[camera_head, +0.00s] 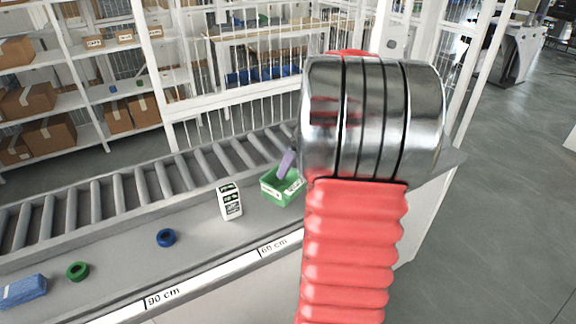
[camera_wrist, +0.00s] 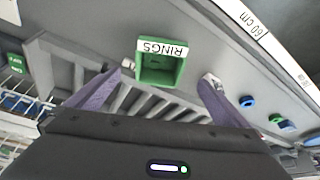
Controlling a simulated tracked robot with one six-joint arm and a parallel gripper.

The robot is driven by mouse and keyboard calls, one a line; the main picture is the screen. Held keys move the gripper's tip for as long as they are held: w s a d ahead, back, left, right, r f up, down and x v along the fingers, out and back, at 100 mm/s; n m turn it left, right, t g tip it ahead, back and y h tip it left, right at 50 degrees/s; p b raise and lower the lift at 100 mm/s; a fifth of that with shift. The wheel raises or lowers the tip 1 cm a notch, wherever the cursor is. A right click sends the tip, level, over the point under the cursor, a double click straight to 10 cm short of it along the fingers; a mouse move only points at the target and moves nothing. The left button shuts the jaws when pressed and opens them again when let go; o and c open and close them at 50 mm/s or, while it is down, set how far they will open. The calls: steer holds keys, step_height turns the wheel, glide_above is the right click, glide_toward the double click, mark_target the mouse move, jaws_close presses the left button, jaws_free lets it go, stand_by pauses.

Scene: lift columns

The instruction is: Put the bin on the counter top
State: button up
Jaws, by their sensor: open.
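The green bin (camera_head: 270,193) stands on the grey counter top (camera_head: 122,268), close to the rollers, partly hidden by my arm. In the wrist view the bin (camera_wrist: 143,75) shows its open top and a white label reading "RINGS". My gripper (camera_wrist: 160,76) has two purple fingers spread wide, one on each side of the bin in that view. One finger (camera_head: 287,163) shows above the bin's back in the head view; the other is hidden behind my arm. The gripper is open and holds nothing. I cannot tell whether a finger touches the bin.
A white carton (camera_head: 230,202) stands left of the bin. A blue ring (camera_head: 166,238), a green ring (camera_head: 77,271) and a blue box (camera_head: 22,291) lie farther left. A roller conveyor (camera_head: 120,191) runs behind. Counter edge labels read 60 cm and 90 cm.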

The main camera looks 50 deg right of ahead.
steer(key=a+r, duration=0.3)
steer(key=a, duration=0.8)
steer(key=a+r, duration=0.3)
steer(key=a, duration=0.8)
steer(key=s+a, duration=0.5)
steer(key=a, duration=0.4)
steer(key=s+a+f+m+t, duration=0.1)
steer(key=s+a, duration=0.5)
steer(key=a, duration=0.3)
steer(key=shift+a, duration=0.1)
